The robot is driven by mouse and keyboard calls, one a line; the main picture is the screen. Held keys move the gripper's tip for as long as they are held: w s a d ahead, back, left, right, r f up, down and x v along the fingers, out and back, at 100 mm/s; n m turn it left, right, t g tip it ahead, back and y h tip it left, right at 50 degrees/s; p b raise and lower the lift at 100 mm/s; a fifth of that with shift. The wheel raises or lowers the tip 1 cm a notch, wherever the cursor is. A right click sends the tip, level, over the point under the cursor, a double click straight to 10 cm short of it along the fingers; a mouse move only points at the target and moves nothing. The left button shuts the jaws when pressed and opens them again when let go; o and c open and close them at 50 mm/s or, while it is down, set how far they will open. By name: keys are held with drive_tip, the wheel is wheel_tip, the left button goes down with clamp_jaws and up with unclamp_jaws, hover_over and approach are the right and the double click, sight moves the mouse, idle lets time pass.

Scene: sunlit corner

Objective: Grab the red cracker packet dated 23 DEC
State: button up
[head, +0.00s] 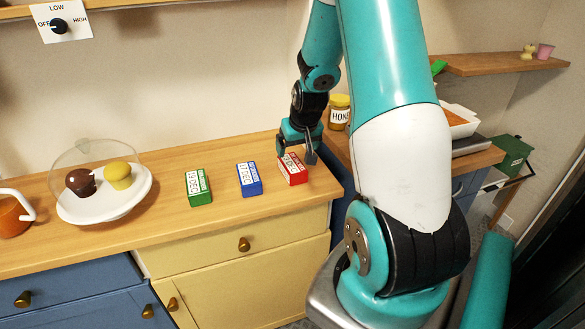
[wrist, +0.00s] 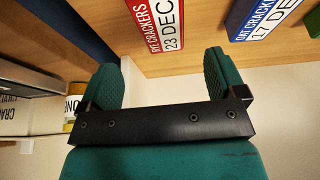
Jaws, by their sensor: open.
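The red cracker packet (head: 293,170) lies on the wooden counter, rightmost of a row of three packets. In the wrist view the red packet (wrist: 156,22) shows at the top, cut by the edge, and reads "RYE CRACKERS" and "23 DEC". My gripper (head: 297,153) is above and close to it in the head view, partly covering its back end. In the wrist view my gripper (wrist: 161,62) has its fingers wide apart with nothing between them. The packet appears beyond the fingertips, roughly in line with the gap.
A blue packet (head: 249,179), marked 17 DEC in the wrist view, and a green packet (head: 198,187) lie left of the red one. A honey jar (head: 339,111) stands right of my gripper. A domed plate (head: 127,208) holds cupcakes at left. The counter front (head: 225,222) is clear.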

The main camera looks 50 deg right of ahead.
sight(293, 163)
drive_tip(key=p+x, duration=0.1)
drive_tip(key=x, duration=0.7)
drive_tip(key=shift+a+f+p, duration=0.1)
drive_tip(key=shift+p, duration=0.2)
drive_tip(key=shift+f, duration=0.3)
idle(0.4)
drive_tip(key=c, duration=1.1)
